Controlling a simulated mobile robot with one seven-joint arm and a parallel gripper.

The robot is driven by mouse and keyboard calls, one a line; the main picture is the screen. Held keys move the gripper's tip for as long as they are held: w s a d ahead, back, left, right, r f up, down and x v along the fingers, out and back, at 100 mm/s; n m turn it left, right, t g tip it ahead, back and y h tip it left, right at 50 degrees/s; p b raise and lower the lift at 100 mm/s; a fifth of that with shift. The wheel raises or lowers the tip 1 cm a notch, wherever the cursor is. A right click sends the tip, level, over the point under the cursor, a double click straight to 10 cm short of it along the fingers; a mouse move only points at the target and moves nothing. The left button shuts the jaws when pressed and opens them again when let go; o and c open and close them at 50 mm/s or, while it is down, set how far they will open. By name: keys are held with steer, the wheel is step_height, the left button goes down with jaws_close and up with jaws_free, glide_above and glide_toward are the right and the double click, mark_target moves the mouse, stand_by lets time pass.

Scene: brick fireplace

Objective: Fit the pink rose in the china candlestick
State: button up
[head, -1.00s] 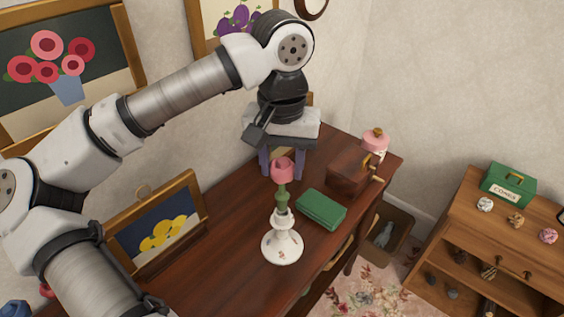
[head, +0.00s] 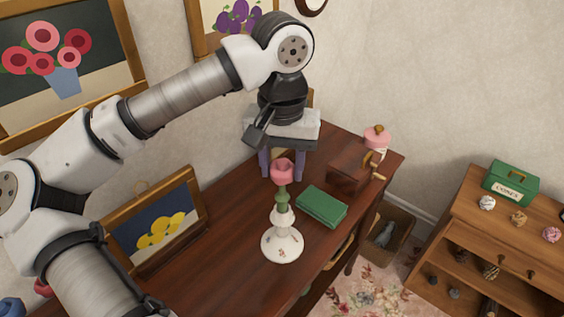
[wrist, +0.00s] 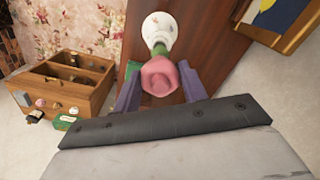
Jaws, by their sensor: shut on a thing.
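The pink rose (head: 282,172) is upright, bloom on top, with its green stem (head: 282,194) pointing down. The white china candlestick (head: 283,246) with small floral marks stands upright on the dark wooden table, directly below the stem. The stem's lower end meets the candlestick's top; I cannot tell how deep it sits. My gripper (head: 281,163) points down with its purple fingers on either side of the bloom, shut on the rose. In the wrist view the rose (wrist: 160,76) lies between the fingers, hiding part of the stem, with the candlestick (wrist: 158,30) beyond it.
A green book-like object (head: 321,207) lies right of the candlestick. A wooden box with a crank (head: 349,174) and a pink-topped jar (head: 376,138) stand farther back. A framed yellow-flower picture (head: 155,226) stands at left. The table front (head: 230,275) is bare.

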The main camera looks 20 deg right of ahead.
steer(key=shift+f+b, duration=0.9)
steer(key=shift+f, duration=0.15)
steer(key=o, duration=0.9)
step_height(320, 180, up, 14)
steer(key=shift+r, duration=0.1)
